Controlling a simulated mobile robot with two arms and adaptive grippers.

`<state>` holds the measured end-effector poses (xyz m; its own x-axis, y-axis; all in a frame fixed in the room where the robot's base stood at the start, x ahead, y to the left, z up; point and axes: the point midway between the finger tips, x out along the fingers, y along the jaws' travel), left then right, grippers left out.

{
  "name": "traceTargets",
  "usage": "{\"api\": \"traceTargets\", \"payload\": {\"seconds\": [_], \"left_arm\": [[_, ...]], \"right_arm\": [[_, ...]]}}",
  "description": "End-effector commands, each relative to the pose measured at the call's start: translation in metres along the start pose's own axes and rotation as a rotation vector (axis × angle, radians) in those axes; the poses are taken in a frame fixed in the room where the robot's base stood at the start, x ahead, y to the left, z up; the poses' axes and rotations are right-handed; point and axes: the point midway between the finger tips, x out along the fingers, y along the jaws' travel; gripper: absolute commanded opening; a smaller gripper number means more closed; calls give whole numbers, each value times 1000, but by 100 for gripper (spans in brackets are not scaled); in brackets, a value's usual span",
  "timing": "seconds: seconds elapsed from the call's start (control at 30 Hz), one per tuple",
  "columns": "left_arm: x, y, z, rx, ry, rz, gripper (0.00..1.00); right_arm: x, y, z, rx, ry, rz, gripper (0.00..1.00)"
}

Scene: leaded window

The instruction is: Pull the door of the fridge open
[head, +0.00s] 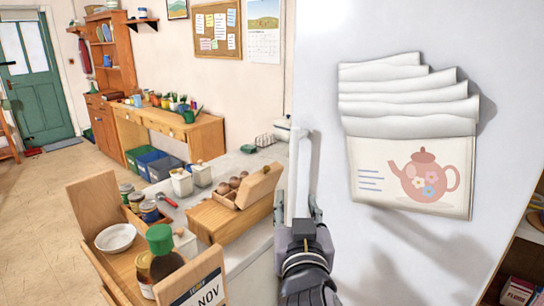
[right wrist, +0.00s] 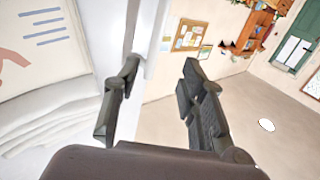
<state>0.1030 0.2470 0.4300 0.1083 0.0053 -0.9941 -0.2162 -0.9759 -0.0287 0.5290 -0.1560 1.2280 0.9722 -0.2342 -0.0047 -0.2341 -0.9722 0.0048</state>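The white fridge (head: 330,60) fills the right of the head view; its edge also shows in the right wrist view (right wrist: 108,35). A pale upright handle (head: 301,165) stands along its left edge. My right gripper (head: 300,205) is at the lower part of this handle. In the right wrist view the fingers (right wrist: 160,95) stand apart, with the white edge and handle (right wrist: 152,35) showing between and beyond them. I cannot tell whether a finger touches the handle. My left gripper is not in view.
Towels with a teapot print (head: 425,180) hang on the fridge's broad face. Left of the handle, a counter (head: 240,165) bears an egg box (head: 250,187). A wooden crate (head: 92,190) with jars stands at the front. Open floor (head: 40,220) lies further left.

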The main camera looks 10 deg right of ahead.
Motion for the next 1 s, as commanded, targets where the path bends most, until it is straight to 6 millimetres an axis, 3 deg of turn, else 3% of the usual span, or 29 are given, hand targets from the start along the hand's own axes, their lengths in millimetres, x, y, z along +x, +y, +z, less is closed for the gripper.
{"api": "traceTargets", "payload": {"seconds": [0.17, 0.33, 0.7, 1.0], "left_arm": [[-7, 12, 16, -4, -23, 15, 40], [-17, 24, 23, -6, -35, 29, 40], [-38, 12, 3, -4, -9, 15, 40], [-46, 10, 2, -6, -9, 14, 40]], "right_arm": [[17, 1, -3, -3, 4, 3, 38], [52, 1, -4, -5, 3, 3, 38], [132, 1, -5, -3, 2, 2, 38], [168, 0, -2, 1, 2, -1, 38]]}}
